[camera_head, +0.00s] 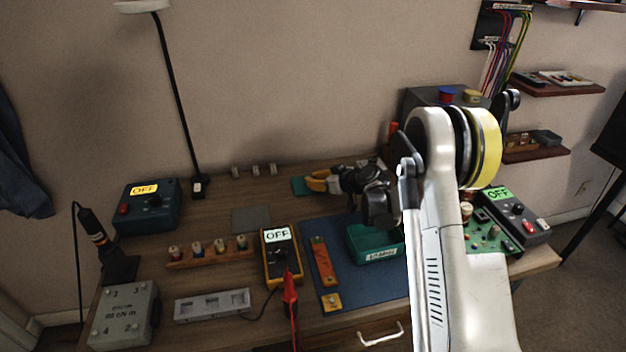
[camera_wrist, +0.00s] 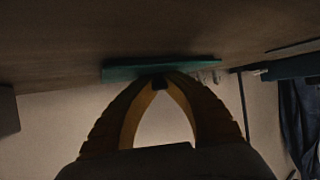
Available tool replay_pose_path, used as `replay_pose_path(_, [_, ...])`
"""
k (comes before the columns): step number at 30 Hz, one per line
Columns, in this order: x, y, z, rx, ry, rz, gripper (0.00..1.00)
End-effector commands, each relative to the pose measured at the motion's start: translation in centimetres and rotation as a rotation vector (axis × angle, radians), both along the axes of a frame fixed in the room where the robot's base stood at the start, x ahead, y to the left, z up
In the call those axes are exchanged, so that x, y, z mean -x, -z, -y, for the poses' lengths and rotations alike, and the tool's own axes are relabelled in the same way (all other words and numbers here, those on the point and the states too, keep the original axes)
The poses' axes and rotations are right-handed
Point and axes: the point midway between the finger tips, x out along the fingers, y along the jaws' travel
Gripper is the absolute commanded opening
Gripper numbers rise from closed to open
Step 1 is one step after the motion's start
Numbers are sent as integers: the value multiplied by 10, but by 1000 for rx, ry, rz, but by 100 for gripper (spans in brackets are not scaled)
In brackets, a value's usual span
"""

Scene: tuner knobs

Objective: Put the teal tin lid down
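The teal tin lid (camera_head: 299,186) is at the back of the wooden bench, left of my gripper's yellow fingers (camera_head: 318,181). In the wrist view the lid (camera_wrist: 160,69) is a flat teal slab seen nearly edge-on, very close to the bench surface; whether it touches is unclear. My gripper (camera_wrist: 158,82) has its curved fingers closing together on a small dark piece at the lid's edge or face. A teal tin (camera_head: 375,243) with a white label stands on the blue mat, partly hidden by my arm.
A grey pad (camera_head: 251,219) lies left of the lid, with bare wood around it. The blue mat (camera_head: 345,290) holds an orange tool (camera_head: 323,262). A yellow meter (camera_head: 282,254) stands left of the mat. Small posts (camera_head: 255,170) line the back edge.

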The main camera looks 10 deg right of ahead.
Motion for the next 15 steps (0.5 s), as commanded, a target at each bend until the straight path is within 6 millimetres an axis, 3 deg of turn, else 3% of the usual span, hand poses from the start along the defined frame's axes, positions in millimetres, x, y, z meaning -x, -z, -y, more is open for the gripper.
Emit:
replay_pose_path(1, [0,0,0,0,0,0,23])
replay_pose_path(2, [0,0,0,0,0,0,32])
replay_pose_path(12, [1,-4,1,1,0,0,32])
replay_pose_path(15, [11,-12,8,2,0,0,32])
